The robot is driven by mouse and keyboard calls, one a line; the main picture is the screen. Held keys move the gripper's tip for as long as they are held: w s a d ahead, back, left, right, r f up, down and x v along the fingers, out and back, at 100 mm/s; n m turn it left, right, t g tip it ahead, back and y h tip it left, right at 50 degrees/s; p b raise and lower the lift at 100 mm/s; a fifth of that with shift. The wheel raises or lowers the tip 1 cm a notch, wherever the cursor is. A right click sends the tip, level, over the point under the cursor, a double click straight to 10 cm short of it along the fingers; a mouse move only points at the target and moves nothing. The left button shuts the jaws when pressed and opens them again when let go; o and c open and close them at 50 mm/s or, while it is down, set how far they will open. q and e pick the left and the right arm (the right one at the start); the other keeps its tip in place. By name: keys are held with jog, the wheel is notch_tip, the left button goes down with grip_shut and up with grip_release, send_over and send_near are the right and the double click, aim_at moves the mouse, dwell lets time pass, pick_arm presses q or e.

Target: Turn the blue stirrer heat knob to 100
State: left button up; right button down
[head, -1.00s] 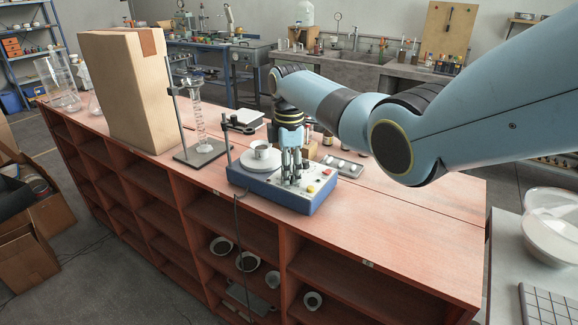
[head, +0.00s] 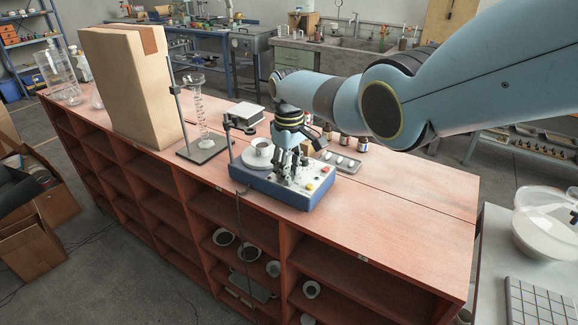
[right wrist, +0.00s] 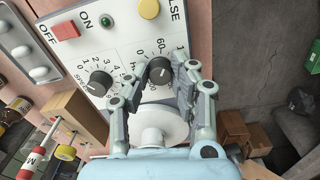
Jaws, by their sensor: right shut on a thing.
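The blue stirrer (head: 300,203) stands on the red wooden bench, with a white panel facing up. In the right wrist view, its dark heat knob (right wrist: 158,70) has printed numbers around it, 60 among them; I cannot read its exact setting. My right gripper (head: 289,177) points down over the panel. In the right wrist view, the fingers of the right gripper (right wrist: 161,78) are on both sides of the heat knob, shut on it. A second dark knob, the speed knob (right wrist: 99,83), sits beside it. In the head view my fingers hide the knobs. My left gripper is not in view.
A white round plate (head: 251,163) with a small cup (head: 262,148) on it is at the stirrer's left. A red button (right wrist: 66,31) and a yellow button (right wrist: 149,9) are on the panel. A tall cardboard box (head: 122,95) and a glassware stand (head: 204,151) are farther left.

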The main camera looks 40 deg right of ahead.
jog(key=m+p, duration=0.1)
jog(key=m, duration=0.5)
dwell(0.6)
jog(key=c, duration=1.1)
grip_release()
notch_tip(320, 180, up, 12)
jog(key=shift+f, duration=0.1)
